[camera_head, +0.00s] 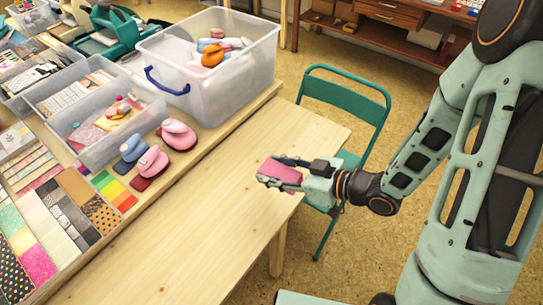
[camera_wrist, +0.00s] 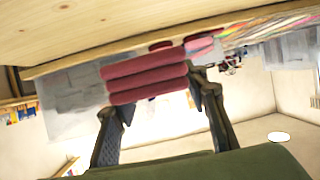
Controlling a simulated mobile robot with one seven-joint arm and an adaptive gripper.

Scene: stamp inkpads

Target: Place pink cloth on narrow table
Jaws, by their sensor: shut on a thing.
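The pink cloth (camera_head: 279,171) is folded into a thick stack and is held in my gripper (camera_head: 285,177). In the wrist view the folded cloth (camera_wrist: 145,82) shows several layers between the two fingers of my gripper (camera_wrist: 154,96), which are shut on it. The narrow table (camera_head: 215,200) is a long pale wooden top. In the head view the cloth overlaps the table's right side. It looks raised above the top, but its exact height is hard to tell. The table also shows along the top of the wrist view (camera_wrist: 90,28).
A green folding chair (camera_head: 345,95) stands beyond the right edge. The table's middle and near part are bare.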

